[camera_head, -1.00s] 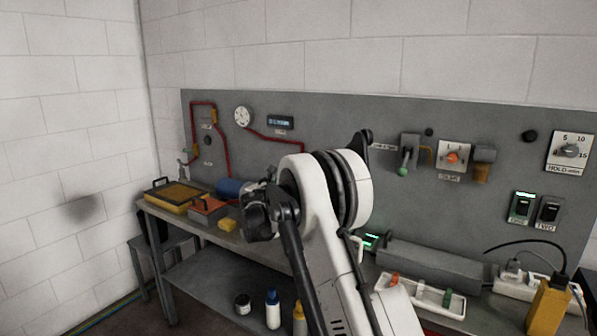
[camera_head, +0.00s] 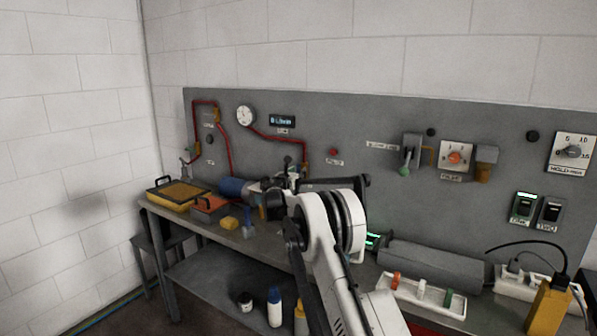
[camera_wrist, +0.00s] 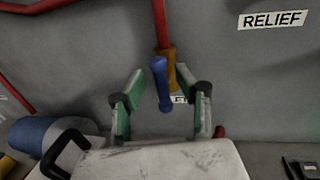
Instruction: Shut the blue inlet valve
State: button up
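In the wrist view a blue valve lever (camera_wrist: 161,88) points downward and toward the camera from a brass valve body (camera_wrist: 169,58) on a vertical red pipe. My gripper (camera_wrist: 160,80) is open. Its two green-padded fingers stand on either side of the lever, with visible gaps on both sides. A small white label behind the lever is mostly hidden. In the head view my gripper (camera_head: 297,171) is close to the grey panel, and the lever cannot be made out there.
A RELIEF label (camera_wrist: 273,20) is at the upper right of the wrist view. A gauge (camera_head: 245,116) is on the panel above.

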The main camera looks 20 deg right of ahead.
jog(key=shift+w+d, duration=0.4)
jog(key=shift+d, duration=0.1)
grip_shut()
